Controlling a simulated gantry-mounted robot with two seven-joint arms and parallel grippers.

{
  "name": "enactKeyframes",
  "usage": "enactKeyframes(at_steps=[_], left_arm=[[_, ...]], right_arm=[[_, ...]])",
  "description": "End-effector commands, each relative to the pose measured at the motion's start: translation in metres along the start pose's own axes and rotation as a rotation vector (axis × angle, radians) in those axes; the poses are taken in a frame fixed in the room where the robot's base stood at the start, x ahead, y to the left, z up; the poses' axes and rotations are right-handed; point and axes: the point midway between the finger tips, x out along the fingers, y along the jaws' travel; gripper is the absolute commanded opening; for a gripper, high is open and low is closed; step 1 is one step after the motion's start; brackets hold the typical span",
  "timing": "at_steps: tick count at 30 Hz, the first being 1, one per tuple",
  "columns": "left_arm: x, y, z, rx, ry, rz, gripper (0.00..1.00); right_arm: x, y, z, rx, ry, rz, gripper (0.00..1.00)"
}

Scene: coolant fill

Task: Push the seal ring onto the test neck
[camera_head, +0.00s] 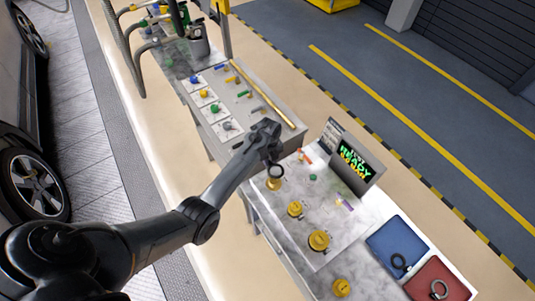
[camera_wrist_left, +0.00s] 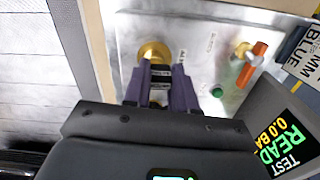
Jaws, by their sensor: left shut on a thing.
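My left gripper (camera_head: 272,162) reaches over the near-left part of the test bench, directly above a brass neck (camera_head: 274,184), the test neck. In the left wrist view the fingers (camera_wrist_left: 160,92) are closed together on a small dark thing, apparently the seal ring, mostly hidden by them. The brass neck (camera_wrist_left: 153,50) shows just beyond the fingertips. I cannot tell whether the ring touches the neck or sits around it. My right gripper is in neither view.
A screen (camera_head: 358,165) reading "READY" stands right of the neck. Several brass caps (camera_head: 319,240) stand nearer on the bench. A blue tray (camera_head: 385,240) holds a black ring (camera_head: 399,262); a red tray (camera_head: 455,275) holds a grey ring (camera_head: 438,290). A green button (camera_wrist_left: 217,92) is beside the neck.

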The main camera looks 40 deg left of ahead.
Motion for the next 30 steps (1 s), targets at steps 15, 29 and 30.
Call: enactKeyframes(at_steps=[15, 29, 30], left_arm=[[0.002, -0.001, -0.004, 0.012, 0.001, 0.01, 0.0], [0.025, -0.001, -0.004, 0.013, 0.005, 0.014, 0.0], [0.028, -0.001, -0.004, 0.013, 0.005, 0.014, 0.0]], right_arm=[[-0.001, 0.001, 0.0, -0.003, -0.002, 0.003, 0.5], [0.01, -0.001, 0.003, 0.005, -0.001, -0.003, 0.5], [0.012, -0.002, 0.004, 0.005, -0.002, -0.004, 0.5]])
